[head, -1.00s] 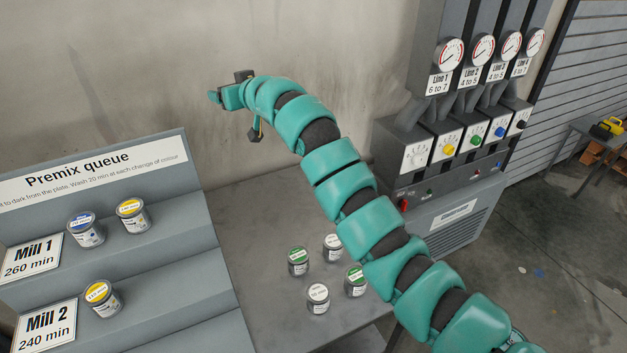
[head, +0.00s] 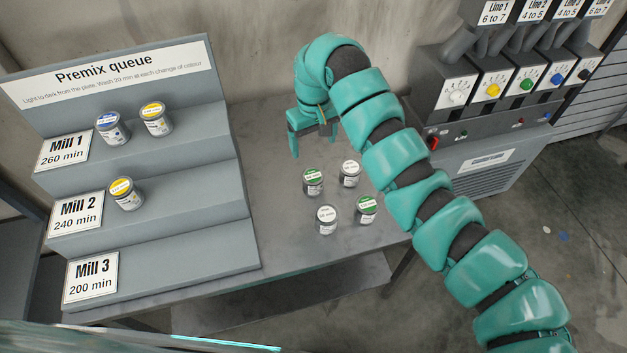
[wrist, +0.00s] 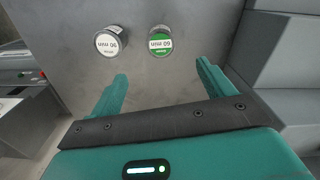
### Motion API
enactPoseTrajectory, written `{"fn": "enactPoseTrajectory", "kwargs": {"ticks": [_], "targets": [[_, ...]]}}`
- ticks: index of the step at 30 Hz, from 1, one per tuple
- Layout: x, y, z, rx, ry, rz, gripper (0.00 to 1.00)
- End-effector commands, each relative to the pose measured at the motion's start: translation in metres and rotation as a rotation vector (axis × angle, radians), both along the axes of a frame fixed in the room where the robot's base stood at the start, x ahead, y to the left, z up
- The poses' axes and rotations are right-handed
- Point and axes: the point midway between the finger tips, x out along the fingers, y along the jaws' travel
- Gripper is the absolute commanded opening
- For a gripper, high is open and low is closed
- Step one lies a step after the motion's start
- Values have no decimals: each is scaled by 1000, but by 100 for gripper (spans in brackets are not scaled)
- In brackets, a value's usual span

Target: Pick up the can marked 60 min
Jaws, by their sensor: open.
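The can marked 60 min (head: 313,187) has a green and white lid and stands upright on the grey bench, back left in a loose group of cans. In the wrist view it (wrist: 160,41) stands beyond the fingertips, toward the right finger. My gripper (head: 314,149) is open and empty, pointing down just behind and above this can, not touching it. Its two teal fingers (wrist: 160,82) show apart in the wrist view. A white-lidded can (head: 349,176) stands close to the right of the 60 min can; it also shows in the wrist view (wrist: 110,42).
Another white-lidded can (head: 326,222) and another green-lidded can (head: 366,211) stand nearer the bench front. The stepped Premix queue rack (head: 150,225) on the left holds one blue-lidded and two yellow-lidded cans. A dial console (head: 490,135) stands on the right.

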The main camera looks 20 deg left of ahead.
Motion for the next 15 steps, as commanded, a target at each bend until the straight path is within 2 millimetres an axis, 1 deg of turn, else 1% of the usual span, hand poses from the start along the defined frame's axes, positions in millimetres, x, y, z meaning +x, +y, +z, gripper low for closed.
{"fn": "enactPoseTrajectory", "kwargs": {"ticks": [5, 11, 15], "targets": [[-1, -1, -17, -1, 5, 0, 81], [-1, -1, -50, -3, 4, 0, 81], [-1, 0, -76, -2, 3, 1, 81]]}}
